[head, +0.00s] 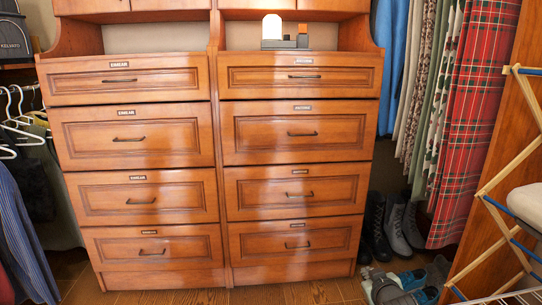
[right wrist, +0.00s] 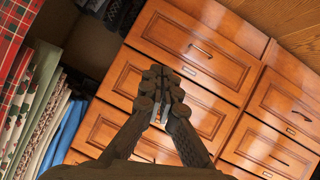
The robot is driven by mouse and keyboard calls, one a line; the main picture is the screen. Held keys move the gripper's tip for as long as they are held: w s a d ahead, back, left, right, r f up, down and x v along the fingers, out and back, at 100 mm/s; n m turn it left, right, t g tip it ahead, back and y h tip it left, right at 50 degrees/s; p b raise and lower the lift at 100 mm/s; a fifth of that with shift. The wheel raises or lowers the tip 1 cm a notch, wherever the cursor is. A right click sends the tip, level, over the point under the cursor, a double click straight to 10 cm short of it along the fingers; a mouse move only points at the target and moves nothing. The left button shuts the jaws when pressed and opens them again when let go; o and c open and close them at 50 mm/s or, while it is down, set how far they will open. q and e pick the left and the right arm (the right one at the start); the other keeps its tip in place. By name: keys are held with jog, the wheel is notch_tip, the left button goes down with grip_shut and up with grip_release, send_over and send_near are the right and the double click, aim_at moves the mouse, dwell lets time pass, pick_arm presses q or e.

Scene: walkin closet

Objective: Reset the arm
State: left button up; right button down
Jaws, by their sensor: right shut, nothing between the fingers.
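All the dresser drawers in view look closed. My left gripper is in neither view.
Boots (head: 398,228) and blue shoes (head: 436,272) stand on the floor at right, below hanging clothes (head: 480,110). A folding wooden rack (head: 495,185) stands at the far right. Hangers (head: 22,128) and clothes line the left. A small lamp-like object (head: 272,28) sits on the dresser shelf.

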jog(key=s+f+g+p, duration=0.2)
jog(key=s+f+p, duration=0.1)
jog(key=s, duration=0.7)
jog(key=s+f+g+p, duration=0.3)
jog(key=s+f, duration=0.1)
jog(key=s, duration=0.6)
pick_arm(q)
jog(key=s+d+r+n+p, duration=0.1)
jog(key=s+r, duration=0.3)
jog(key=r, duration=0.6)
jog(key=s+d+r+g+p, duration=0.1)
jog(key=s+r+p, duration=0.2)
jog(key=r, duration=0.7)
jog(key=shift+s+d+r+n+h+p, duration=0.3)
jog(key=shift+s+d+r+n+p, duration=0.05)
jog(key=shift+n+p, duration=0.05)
pick_arm(e)
jog(key=s+r+m+g, duration=0.1)
jog(key=s+g, duration=0.3)
jog(key=s, duration=1.6)
jog(key=shift+a+r, duration=0.15)
jog(key=shift+r, duration=0.2)
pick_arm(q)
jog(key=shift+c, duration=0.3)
